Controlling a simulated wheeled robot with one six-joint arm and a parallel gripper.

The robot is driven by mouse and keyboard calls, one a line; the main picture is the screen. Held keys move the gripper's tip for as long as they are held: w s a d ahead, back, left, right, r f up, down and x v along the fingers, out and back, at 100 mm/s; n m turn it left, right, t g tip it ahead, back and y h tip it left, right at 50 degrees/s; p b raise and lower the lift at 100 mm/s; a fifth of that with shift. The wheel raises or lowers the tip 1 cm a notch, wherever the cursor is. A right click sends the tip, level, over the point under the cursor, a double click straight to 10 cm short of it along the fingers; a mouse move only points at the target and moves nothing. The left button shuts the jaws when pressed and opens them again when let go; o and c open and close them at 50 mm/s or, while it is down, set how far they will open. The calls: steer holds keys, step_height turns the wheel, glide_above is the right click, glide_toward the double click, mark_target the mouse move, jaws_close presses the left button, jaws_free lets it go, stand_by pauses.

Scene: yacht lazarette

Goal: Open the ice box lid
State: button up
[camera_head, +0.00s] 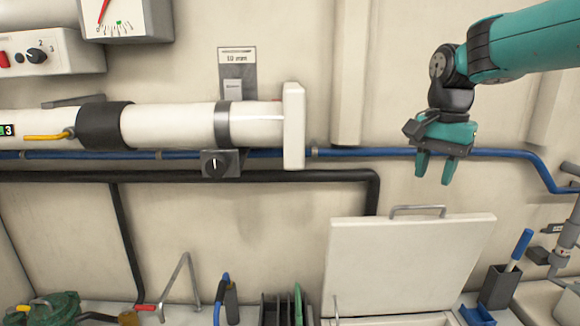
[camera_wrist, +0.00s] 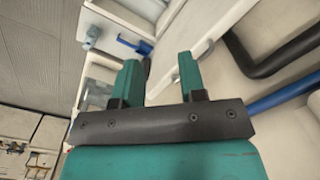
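The white ice box lid (camera_head: 408,262) stands raised, leaning back near the wall in the head view. Its grey bar handle (camera_head: 418,209) is at the top edge. A strip of the white ice box rim (camera_head: 390,321) shows below it, cut off by the picture's bottom. My teal gripper (camera_head: 435,172) is above the lid and handle, apart from both, with its fingers pointing down. In the wrist view the gripper (camera_wrist: 158,66) has its two fingers spread with nothing between them. The inside of the box is hidden.
A blue hose (camera_head: 370,152) runs along the wall behind my gripper. A black pipe (camera_head: 250,176) runs lower. A dark holder (camera_head: 500,286) with a blue-handled tool stands right of the lid, near grey pipework (camera_head: 562,248). A white cylinder (camera_head: 170,125) is mounted at left.

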steer(key=s+a+f+n+y, duration=0.1)
steer(key=s+a+f+n, duration=0.2)
steer(key=s, duration=0.6)
steer(key=s+a+f+n+y+b, duration=0.1)
steer(key=s+a+f+n, duration=0.3)
steer(key=s+n, duration=0.4)
steer(key=s+a+f+n+y+b, duration=0.1)
steer(key=s+a+f+n, duration=0.2)
steer(key=s, duration=0.7)
steer(key=a+n, duration=0.2)
steer(key=shift+s+a+f+y, duration=0.25)
steer(key=shift+a+f+y, duration=0.05)
steer(key=shift+f+y, duration=0.1)
steer(key=shift+a, duration=0.1)
